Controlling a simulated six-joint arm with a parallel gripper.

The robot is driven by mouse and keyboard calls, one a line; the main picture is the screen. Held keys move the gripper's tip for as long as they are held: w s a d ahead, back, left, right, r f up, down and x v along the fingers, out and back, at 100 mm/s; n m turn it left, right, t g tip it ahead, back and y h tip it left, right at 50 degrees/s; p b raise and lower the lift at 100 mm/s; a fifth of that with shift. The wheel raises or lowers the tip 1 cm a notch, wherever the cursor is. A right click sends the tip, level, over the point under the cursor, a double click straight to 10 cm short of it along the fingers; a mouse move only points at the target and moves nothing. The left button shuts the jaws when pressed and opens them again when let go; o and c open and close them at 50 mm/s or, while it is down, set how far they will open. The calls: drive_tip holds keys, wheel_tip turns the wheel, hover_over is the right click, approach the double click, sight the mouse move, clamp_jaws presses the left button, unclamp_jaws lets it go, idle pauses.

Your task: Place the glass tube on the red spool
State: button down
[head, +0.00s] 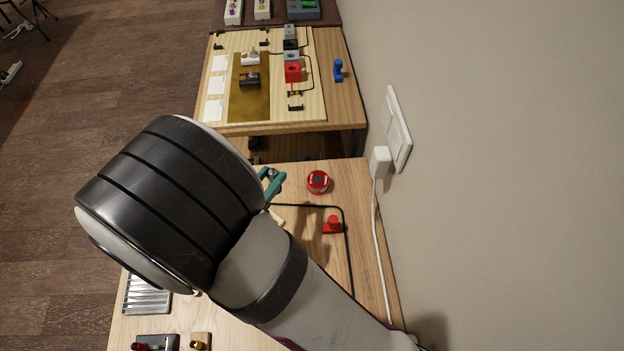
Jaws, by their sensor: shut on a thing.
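The red spool (318,182) stands on the near wooden workbench, right of the middle, with its round top facing up. My gripper (271,182) shows only as small teal parts past my dark wrist, left of the spool and apart from it. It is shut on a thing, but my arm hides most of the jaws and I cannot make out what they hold. I cannot see the glass tube anywhere in this view.
A red knob-like piece (333,225) lies nearer on the bench, beside a black cable (345,245). A white plug (380,162) and its cord (377,240) hang at the right wall. A farther bench (345,110) holds a board with parts. My arm covers the bench's middle.

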drive_tip(key=w+d+r+m+g+h, duration=0.1)
drive_tip(key=w+d+r+m+h, duration=0.1)
drive_tip(key=w+d, duration=0.6)
hover_over(315, 184)
wheel_tip(315, 184, down, 10)
drive_tip(key=shift+f, duration=0.15)
drive_tip(key=c, duration=0.6)
unclamp_jaws()
drive_tip(key=shift+h, duration=0.3)
